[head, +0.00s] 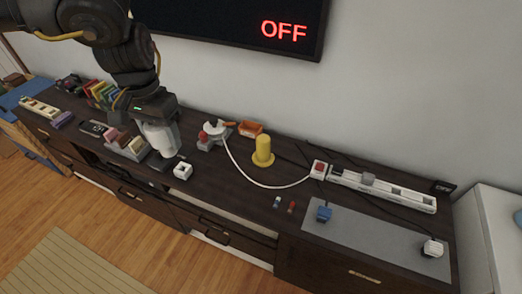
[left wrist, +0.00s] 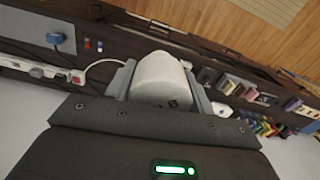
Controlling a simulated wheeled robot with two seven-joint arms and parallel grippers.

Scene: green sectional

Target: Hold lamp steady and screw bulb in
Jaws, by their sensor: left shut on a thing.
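My left gripper (head: 163,150) reaches down from the upper left over the dark cabinet top. It is shut on a white, rounded, cylinder-like piece (head: 161,136), which looks like the bulb or a lamp part; I cannot tell which. In the left wrist view the white piece (left wrist: 160,78) fills the space between the two grey fingers, with a small dark mark near its lower edge. I cannot tell whether it touches the cabinet top. No lamp is clearly recognisable. My right gripper is not in view.
A yellow cylinder (head: 263,150) stands mid-cabinet. A grey mat (head: 375,236) lies right; small items crowd the left.

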